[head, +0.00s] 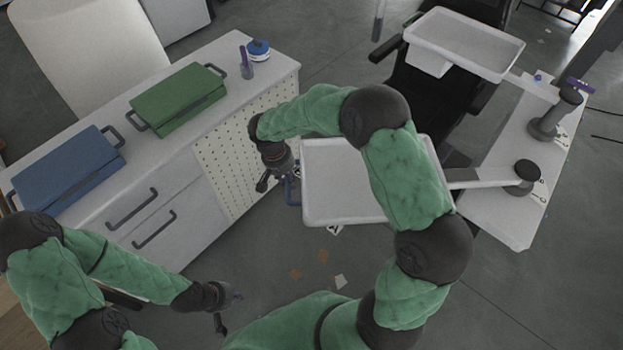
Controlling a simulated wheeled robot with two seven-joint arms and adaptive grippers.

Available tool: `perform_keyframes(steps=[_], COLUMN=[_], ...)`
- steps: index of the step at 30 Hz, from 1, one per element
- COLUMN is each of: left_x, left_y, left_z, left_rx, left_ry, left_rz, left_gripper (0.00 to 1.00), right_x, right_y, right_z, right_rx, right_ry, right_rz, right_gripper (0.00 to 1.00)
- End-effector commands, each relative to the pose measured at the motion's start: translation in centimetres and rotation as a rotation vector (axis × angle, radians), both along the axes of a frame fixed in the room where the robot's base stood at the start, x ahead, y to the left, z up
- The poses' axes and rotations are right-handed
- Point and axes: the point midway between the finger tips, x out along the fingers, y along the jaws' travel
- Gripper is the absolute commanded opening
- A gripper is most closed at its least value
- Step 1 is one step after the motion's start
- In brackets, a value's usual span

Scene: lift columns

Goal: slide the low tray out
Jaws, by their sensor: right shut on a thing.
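The low tray (318,215) is a white shallow tray with a raised rim, below and to the left of a higher white tray. A blue handle (292,192) sticks out at its left edge. My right gripper (277,182) is at this handle and shut on it, partly hiding it. My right arm passes over the tray and covers its right part. My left gripper (230,308) is low at the bottom left, away from the tray, with its fingers apart and nothing seen between them.
The high tray (465,40) hangs over a black chair (430,95). Lift columns (552,118) stand on a white table at right. A white cabinet (150,170) at left bears a blue box (68,170) and a green box (178,98). Paper scraps lie on the open floor.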

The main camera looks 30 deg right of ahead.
Motion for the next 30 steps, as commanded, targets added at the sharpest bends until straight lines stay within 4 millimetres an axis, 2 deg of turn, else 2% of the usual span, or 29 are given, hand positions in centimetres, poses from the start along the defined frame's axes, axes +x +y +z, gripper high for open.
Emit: perform_keyframes(steps=[1, 3, 6, 16, 17, 19, 30], left_x=[0.0, 0.0, 0.0, 0.0, 0.0, 0.0, 0.0], left_y=[0.0, 0.0, 0.0, 0.0, 0.0, 0.0, 0.0], left_z=[-0.4, -0.5, -0.6, -0.6, -0.6, -0.6, -0.6], left_rx=[0.0, 0.0, 0.0, 0.0, 0.0, 0.0, 0.0], left_ry=[0.0, 0.0, 0.0, 0.0, 0.0, 0.0, 0.0], left_rz=[0.0, 0.0, 0.0, -0.001, -0.001, 0.0, 0.0], left_gripper=[0.0, 0.0, 0.0, 0.0, 0.0, 0.0, 0.0], right_x=[0.5, 1.0, 1.3, 1.3, 1.3, 1.3, 1.4], right_y=[1.2, 2.3, 3.2, 3.3, 3.3, 3.3, 3.4], right_z=[-0.2, -0.2, -0.1, 0.0, 0.0, 0.0, 0.2], right_rx=[-0.001, 0.0, -0.001, -0.003, -0.003, -0.003, -0.002], right_ry=[-0.002, -0.001, 0.001, 0.003, 0.003, 0.003, 0.001], right_rz=[0.004, 0.004, 0.002, 0.0, 0.0, 0.0, 0.0], right_gripper=[0.0, 0.0, 0.0, 0.0, 0.33, 0.51, 0.51])
